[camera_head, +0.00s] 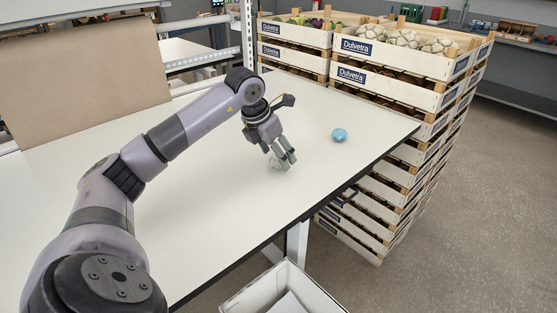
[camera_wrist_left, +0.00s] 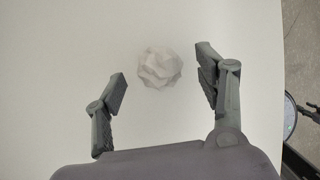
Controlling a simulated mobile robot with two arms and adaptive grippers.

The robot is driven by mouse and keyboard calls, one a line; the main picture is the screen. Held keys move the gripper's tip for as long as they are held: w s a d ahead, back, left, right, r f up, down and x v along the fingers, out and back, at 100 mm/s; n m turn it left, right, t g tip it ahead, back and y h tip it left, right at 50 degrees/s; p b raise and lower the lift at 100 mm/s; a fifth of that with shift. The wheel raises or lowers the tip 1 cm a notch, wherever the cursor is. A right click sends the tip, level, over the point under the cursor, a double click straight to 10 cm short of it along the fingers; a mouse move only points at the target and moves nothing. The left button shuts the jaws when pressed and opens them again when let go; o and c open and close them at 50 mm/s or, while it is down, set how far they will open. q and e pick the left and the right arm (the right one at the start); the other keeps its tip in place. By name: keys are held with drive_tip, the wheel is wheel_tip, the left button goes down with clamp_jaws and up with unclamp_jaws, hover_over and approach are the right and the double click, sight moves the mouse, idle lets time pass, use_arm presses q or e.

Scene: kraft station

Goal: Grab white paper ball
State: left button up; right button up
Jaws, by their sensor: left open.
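The white paper ball (camera_wrist_left: 160,68) is crumpled and lies on the white table (camera_head: 230,180). In the left wrist view it sits between and slightly beyond the two fingertips, with a gap on each side. In the head view the paper ball (camera_head: 276,163) shows only partly, behind the fingers. My left gripper (camera_head: 285,157) is open and points down close above the table at the ball; its spread fingers also show in the left wrist view (camera_wrist_left: 161,75). My right gripper is not in view.
A small blue ball (camera_head: 339,135) lies on the table to the right of my left gripper. Stacked wooden crates (camera_head: 395,70) stand beyond the table's right edge. A white bin (camera_head: 250,295) is below the front edge. A brown board (camera_head: 85,80) stands at the back left.

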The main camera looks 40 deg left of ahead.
use_arm(q)
drive_tip(key=shift+x, duration=0.85)
drive_tip(key=shift+s, duration=0.1)
drive_tip(key=shift+c, duration=0.2)
drive_tip(key=c, duration=0.8)
